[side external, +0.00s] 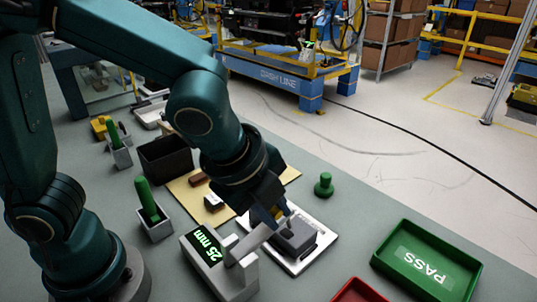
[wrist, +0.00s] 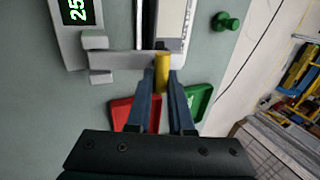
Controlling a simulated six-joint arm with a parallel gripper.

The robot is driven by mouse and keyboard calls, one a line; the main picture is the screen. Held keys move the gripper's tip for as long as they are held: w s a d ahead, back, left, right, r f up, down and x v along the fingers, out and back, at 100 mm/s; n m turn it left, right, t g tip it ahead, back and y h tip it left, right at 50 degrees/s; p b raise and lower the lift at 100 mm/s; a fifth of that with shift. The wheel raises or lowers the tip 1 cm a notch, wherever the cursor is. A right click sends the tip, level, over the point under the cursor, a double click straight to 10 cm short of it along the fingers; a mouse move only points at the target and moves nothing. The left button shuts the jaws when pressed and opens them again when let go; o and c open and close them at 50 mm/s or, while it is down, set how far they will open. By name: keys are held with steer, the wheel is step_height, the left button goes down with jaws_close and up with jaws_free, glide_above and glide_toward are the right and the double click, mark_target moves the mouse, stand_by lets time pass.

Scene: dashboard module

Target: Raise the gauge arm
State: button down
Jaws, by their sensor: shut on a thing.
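The gauge (side external: 222,266) is a light grey stand with a lit display reading 25 mm. It also shows at the upper left of the wrist view (wrist: 75,40). Its pale gauge arm (side external: 256,238) reaches from the stand toward a dark grey block (side external: 297,238) on a white plate (side external: 318,252). In the wrist view the gauge arm (wrist: 130,64) runs across, just beyond my fingertips. My gripper (wrist: 162,84) is shut on the yellow handle (wrist: 162,72) at the arm's end. My gripper partly hides the arm's tip in the side view. I cannot tell if the tip touches the block.
A green PASS tray (side external: 428,262) lies at right, with part of a red tray (side external: 358,291) in front. A green knob (side external: 324,185) stands behind the plate. A dark bin (side external: 165,157) and a holder with a green handle (side external: 150,205) stand at left.

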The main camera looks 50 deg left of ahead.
steer(key=shift+s+d+r+t, duration=0.1)
steer(key=shift+s+r+t, duration=0.2)
steer(key=shift+t, duration=0.2)
steer(key=s+r, duration=0.1)
steer(key=s, duration=0.5)
steer(key=shift+r, duration=0.2)
stand_by(0.4)
steer(key=c, duration=1.1)
jaws_free()
steer(key=shift+r, duration=0.1)
